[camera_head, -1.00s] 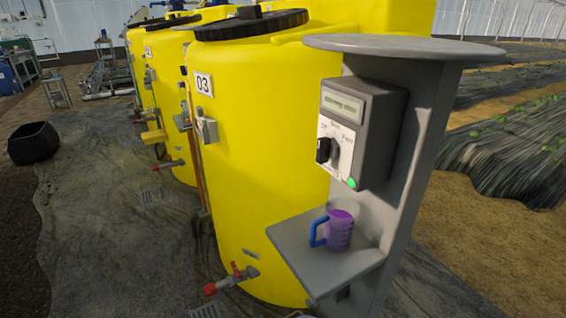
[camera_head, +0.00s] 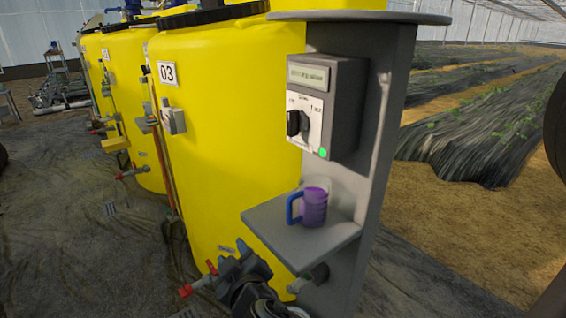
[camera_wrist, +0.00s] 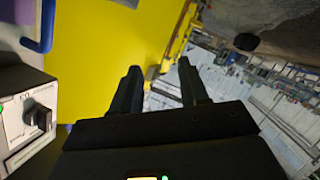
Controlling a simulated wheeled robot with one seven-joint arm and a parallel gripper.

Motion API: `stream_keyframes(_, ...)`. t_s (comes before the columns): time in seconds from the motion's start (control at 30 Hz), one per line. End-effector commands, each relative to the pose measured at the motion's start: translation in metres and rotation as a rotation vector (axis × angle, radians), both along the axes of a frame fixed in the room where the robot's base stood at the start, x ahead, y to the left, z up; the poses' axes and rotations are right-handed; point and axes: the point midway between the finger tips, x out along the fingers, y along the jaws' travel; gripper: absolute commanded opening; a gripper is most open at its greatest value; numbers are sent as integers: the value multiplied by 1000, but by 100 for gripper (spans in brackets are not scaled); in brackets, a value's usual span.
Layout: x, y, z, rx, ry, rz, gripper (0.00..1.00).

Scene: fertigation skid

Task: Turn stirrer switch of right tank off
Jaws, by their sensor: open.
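The nearest yellow tank (camera_head: 225,180) has an 03 label and stands rightmost of the tanks. A grey control box (camera_head: 338,100) on the post in front of it has a black rotary knob (camera_head: 293,123), a small display and a green button; its printed labels are too small to read surely. The knob also shows at the left edge of the wrist view (camera_wrist: 38,117). A small grey box (camera_head: 173,120) is fixed on the tank wall; I cannot tell which is the stirrer switch. My gripper (camera_wrist: 160,88) is open and empty, apart from the knob, low before the tank (camera_head: 235,262).
A grey shelf (camera_head: 265,228) under the control box holds a purple mug (camera_head: 313,205) with a blue handle. A round grey top (camera_head: 360,17) overhangs the box. A red-handled valve (camera_head: 200,283) sits low on the tank. Dark sheeting covers the open floor at left.

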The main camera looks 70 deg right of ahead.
Motion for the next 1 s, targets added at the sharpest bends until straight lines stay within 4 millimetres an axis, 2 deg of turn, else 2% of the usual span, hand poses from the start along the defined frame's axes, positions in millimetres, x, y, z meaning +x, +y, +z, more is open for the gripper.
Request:
stream_keyframes(0.03,14,-16,5,-24,-23,-66,44)
stream_keyframes(0.2,37,-63,41,-95,-92,-308,44)
stream_keyframes(0.33,45,-94,76,-138,-167,-503,44)
stream_keyframes(0.5,44,-123,128,-180,-296,-771,44)
stream_keyframes(0.63,35,-136,168,-199,-412,-979,44)
stream_keyframes(0.8,19,-140,210,-209,-554,-1200,44)
stream_keyframes(1.0,9,-138,233,-211,-639,-1329,44)
